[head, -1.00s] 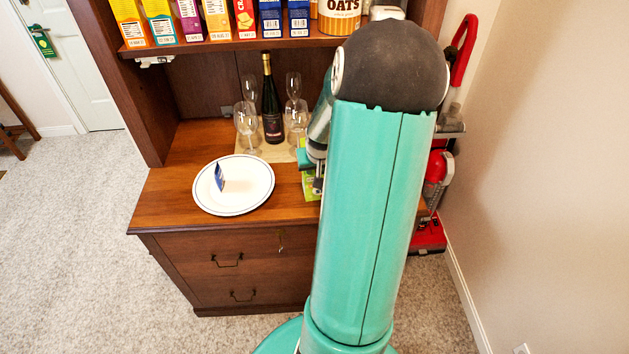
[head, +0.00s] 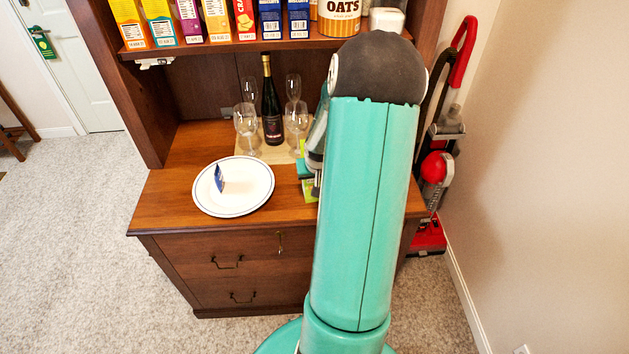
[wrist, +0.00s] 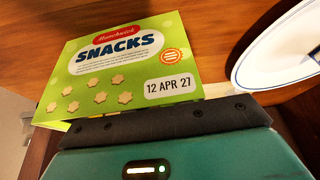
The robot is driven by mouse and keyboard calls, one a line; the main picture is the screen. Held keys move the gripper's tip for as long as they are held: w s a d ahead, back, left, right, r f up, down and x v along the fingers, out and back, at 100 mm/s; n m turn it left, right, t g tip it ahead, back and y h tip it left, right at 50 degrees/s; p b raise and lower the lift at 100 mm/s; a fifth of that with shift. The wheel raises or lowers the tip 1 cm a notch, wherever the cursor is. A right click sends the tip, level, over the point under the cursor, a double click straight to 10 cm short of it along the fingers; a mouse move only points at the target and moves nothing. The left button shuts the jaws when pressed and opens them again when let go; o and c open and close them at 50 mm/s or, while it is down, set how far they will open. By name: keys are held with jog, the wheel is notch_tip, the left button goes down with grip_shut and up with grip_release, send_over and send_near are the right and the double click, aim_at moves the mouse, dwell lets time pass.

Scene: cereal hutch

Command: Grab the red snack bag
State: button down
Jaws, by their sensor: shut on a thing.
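No red snack bag shows in these views. A lime-green Munchwick Snacks packet (wrist: 125,70), with a red brand label and the date 12 APR 27, fills the upper left of the wrist view. My gripper (wrist: 165,125) lies right against its lower edge and is shut on it. In the head view a small piece of the green packet (head: 311,191) shows over the right side of the wooden counter. My arm hides most of it there, so I cannot tell whether it touches the counter.
Behind are a dark bottle (head: 272,110) and several wine glasses (head: 246,122). Cereal boxes fill the shelf (head: 215,45) above. A red vacuum (head: 433,195) stands at right.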

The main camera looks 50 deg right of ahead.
notch_tip(320, 180, up, 18)
dwell(0.7)
